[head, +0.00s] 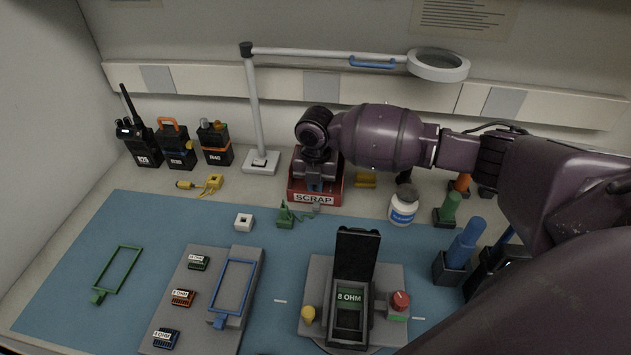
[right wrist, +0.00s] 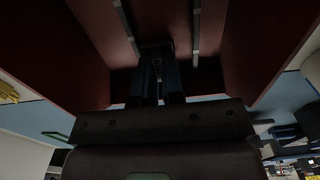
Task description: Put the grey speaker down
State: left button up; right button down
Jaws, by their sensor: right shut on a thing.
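My right gripper (head: 315,187) reaches down into the red bin marked SCRAP (head: 301,198) at the back middle of the bench. In the right wrist view, the fingers of my right gripper (right wrist: 158,75) are close together between the dark red bin walls (right wrist: 255,45). They are shut on a small dark thing, taken as the grey speaker (right wrist: 157,66); it is mostly hidden by the fingers and in shadow. I cannot tell whether it touches the bin floor. My left gripper is not in view.
A green connector (head: 284,216) lies just in front of the bin, and a white jar (head: 403,207) stands to its right. A lamp stand (head: 262,160) is on its left. Several radios stand at the back left. A test fixture (head: 316,280) sits on the blue mat (head: 140,225).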

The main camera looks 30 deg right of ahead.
aim_at(315, 187)
jog(key=c, duration=1.2)
grip_release()
notch_tip(315, 187, up, 13)
jog(key=shift+r+p, duration=0.15)
jog(key=shift+p, duration=0.75)
